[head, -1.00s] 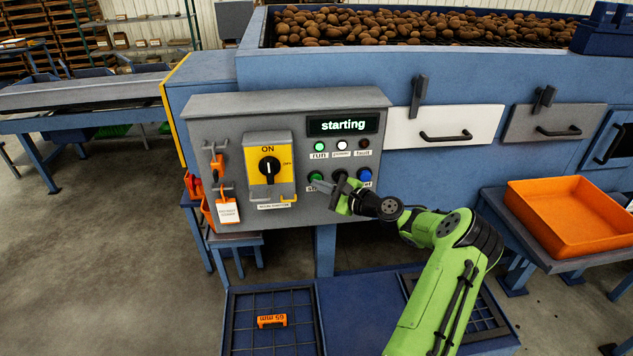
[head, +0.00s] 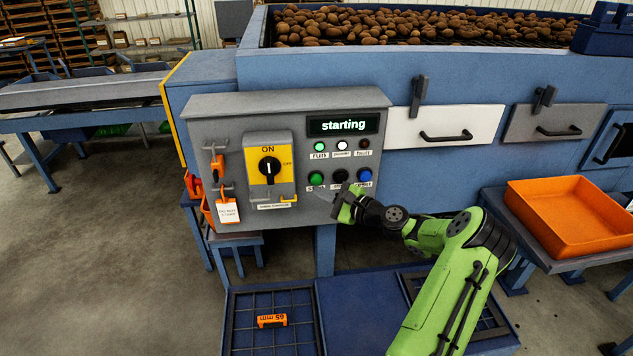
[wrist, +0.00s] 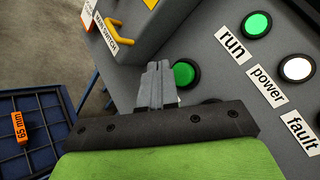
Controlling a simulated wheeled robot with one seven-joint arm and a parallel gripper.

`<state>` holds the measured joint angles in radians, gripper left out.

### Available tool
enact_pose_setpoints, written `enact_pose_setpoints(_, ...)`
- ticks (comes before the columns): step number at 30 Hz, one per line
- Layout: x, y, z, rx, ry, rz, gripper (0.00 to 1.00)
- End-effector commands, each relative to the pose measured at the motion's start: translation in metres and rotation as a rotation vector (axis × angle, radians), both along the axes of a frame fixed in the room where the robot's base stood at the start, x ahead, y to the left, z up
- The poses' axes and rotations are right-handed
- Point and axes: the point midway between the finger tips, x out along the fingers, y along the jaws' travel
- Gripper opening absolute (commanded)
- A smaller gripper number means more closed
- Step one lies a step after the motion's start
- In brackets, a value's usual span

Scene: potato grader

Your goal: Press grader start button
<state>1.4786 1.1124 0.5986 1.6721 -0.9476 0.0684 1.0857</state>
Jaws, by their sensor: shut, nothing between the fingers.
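The green start button (head: 316,178) sits at the left of a row of buttons on the grey control panel (head: 226,128). It also shows in the wrist view (wrist: 184,73), just beyond my fingertips. My gripper (head: 335,200) is shut and empty, a little below and right of the green button, apart from it in the head view. In the wrist view its closed fingers (wrist: 156,82) point toward the panel and cover part of its surface. The display (head: 343,125) reads "starting". The green run lamp (head: 319,145) and white power lamp (head: 341,144) look lit; the fault lamp (head: 363,144) is dark.
A black button (head: 340,176) and a blue button (head: 364,175) sit right of the green one. A yellow-backed main switch (head: 269,166) points to ON. An orange tray (head: 570,215) stands at the right. An orange 65 mm tag (head: 272,320) lies below.

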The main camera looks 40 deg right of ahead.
Motion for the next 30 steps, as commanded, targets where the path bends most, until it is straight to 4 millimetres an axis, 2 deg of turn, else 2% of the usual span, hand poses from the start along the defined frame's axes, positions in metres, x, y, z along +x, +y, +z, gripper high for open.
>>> enact_pose_setpoints(12,-0.032,0.021,0.000,0.002,0.001,-0.002,0.00)
enact_pose_setpoints(30,-0.032,0.022,0.000,0.001,0.000,-0.001,0.00)
